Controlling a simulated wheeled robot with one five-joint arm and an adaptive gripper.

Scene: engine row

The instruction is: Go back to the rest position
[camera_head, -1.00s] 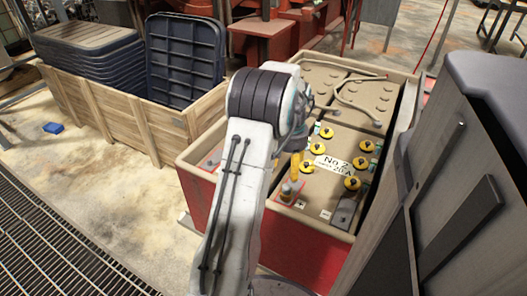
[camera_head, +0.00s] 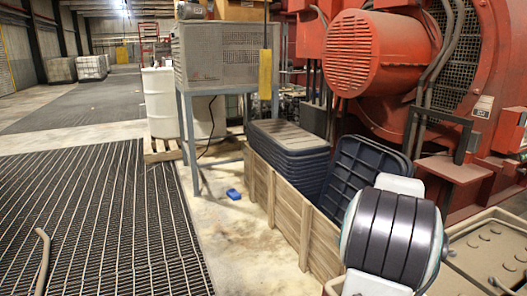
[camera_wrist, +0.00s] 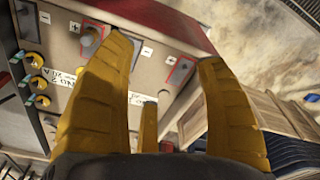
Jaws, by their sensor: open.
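My gripper (camera_wrist: 160,75) shows in the wrist view with its yellow fingers spread apart and nothing between them. Beyond the fingers is the top of a beige and red battery box (camera_wrist: 118,62), with yellow caps, plus and minus marks and a label partly hidden by a finger. In the head view my arm's white and dark joint stands at the lower right, and my gripper is out of that picture.
A wooden crate (camera_head: 292,212) with dark blue lids (camera_head: 288,150) stands left of my arm. A small blue object (camera_head: 234,194) lies on the floor. A large red motor (camera_head: 375,55) rises behind. Floor grating (camera_head: 95,215) on the left is mostly clear.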

